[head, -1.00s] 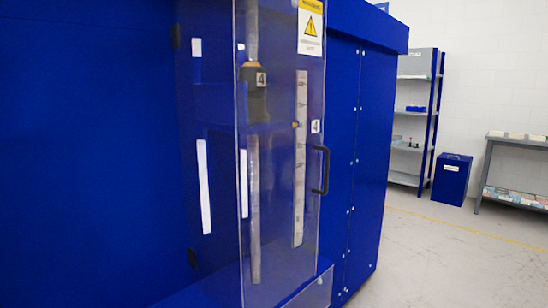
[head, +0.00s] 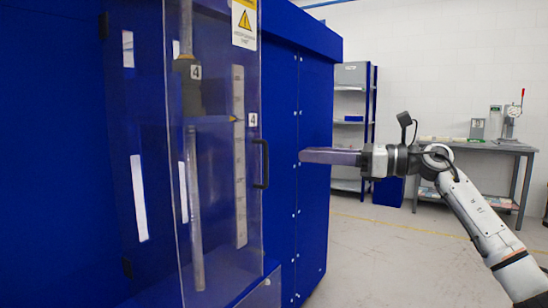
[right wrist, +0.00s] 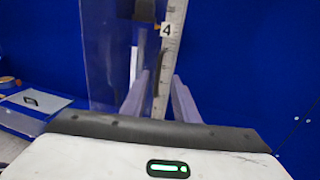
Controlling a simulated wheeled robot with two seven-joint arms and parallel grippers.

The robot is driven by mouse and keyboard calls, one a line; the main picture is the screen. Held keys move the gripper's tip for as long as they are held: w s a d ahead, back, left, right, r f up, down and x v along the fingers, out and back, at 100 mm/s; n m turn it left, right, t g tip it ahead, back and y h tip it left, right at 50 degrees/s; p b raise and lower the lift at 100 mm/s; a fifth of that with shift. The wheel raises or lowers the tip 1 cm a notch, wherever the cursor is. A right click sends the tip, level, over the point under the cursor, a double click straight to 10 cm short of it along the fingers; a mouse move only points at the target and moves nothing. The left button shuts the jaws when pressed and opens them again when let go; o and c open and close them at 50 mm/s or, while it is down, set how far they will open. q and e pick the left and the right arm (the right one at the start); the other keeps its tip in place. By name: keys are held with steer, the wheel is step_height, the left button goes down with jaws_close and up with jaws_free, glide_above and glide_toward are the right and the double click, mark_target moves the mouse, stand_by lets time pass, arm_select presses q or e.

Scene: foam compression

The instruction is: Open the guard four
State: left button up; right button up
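Guard four is a clear panel (head: 218,215) on the front of the blue machine, with a "4" label (head: 253,120) and a black upright handle (head: 261,163) at its right edge. It also shows in the right wrist view (right wrist: 100,60), with the "4" label (right wrist: 167,30) above a dark bar that looks like the handle (right wrist: 171,81). My right gripper (head: 302,155) points left, to the right of the handle at about its height, and appears apart from it. In the right wrist view its two fingers (right wrist: 161,76) are spread with nothing held between them. My left gripper is out of view.
The blue machine's side panel (head: 312,150) stands just beyond my right fingertips. A shelf rack (head: 350,105), a blue bin (head: 388,190) and a grey table (head: 480,146) with small devices stand farther back. The floor (head: 390,265) between is clear.

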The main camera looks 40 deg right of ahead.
steer(key=p+x, duration=0.2)
steer(key=x, duration=0.8)
steer(key=shift+p, duration=0.4)
jaws_close()
